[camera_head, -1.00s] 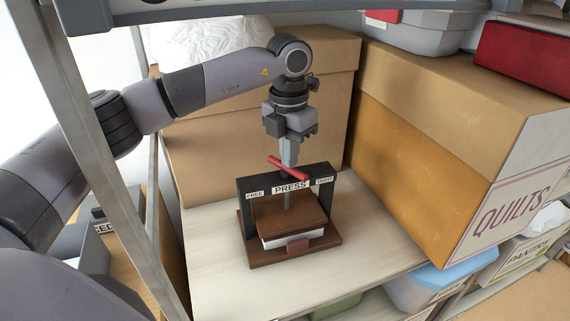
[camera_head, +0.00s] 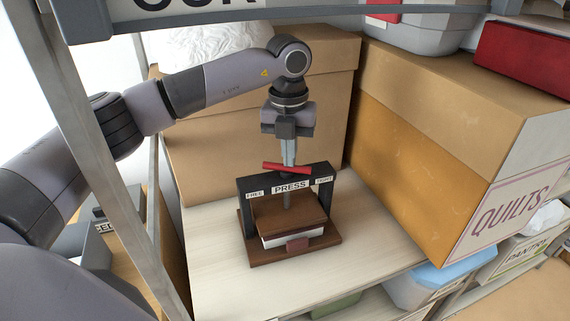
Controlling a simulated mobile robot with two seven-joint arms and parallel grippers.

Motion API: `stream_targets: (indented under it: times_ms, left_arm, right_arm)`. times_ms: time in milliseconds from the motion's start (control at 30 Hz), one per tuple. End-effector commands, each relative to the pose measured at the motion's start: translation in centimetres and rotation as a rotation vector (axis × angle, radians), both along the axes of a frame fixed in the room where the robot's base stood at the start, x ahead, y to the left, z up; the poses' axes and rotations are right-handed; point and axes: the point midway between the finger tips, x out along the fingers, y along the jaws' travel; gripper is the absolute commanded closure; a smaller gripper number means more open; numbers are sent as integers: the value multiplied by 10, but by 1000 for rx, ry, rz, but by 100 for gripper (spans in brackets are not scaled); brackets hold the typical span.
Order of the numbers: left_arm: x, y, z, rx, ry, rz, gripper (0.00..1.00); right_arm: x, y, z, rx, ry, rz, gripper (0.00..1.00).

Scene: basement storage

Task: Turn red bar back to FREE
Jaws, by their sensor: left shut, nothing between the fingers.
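The red bar (camera_head: 299,169) lies across the top of the screw on the small dark press (camera_head: 242,198). It runs nearly left to right, its right end slightly lower. The FREE label (camera_head: 255,194) is on the left of the press frame, and the label on the right (camera_head: 324,181) seems to read TIGHT. My left gripper (camera_head: 289,162) points straight down with its fingers shut, tips at the middle of the bar. Whether the tips touch the bar or stand just behind it I cannot tell. My right gripper is not in view.
The press stands on a pale shelf (camera_head: 215,270). A cardboard box (camera_head: 200,165) is close behind, and the QUILTS box (camera_head: 420,150) is on the right. A metal post (camera_head: 100,150) stands at the left. Shelf space in front of the press is clear.

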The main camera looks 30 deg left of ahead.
Motion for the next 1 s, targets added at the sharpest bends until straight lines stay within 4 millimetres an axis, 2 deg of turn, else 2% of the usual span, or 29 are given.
stream_targets:
  times_ms: [33,400,533,767,800,900,1000]
  left_arm:
    - [-6,8,-15,24,39,43,100]
    - [-6,7,-16,20,38,442,100]
    - [-7,6,-16,18,39,505,100]
    - [-7,5,-16,17,40,509,99]
    - [-7,5,-16,17,40,508,86]
    - [-7,5,-16,16,41,507,60]
    - [-7,5,-16,17,40,507,60]
  right_arm:
    - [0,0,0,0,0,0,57]
    - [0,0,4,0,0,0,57]
    - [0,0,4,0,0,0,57]
    - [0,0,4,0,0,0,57]
    - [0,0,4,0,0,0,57]
    - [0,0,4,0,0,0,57]
    - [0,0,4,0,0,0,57]
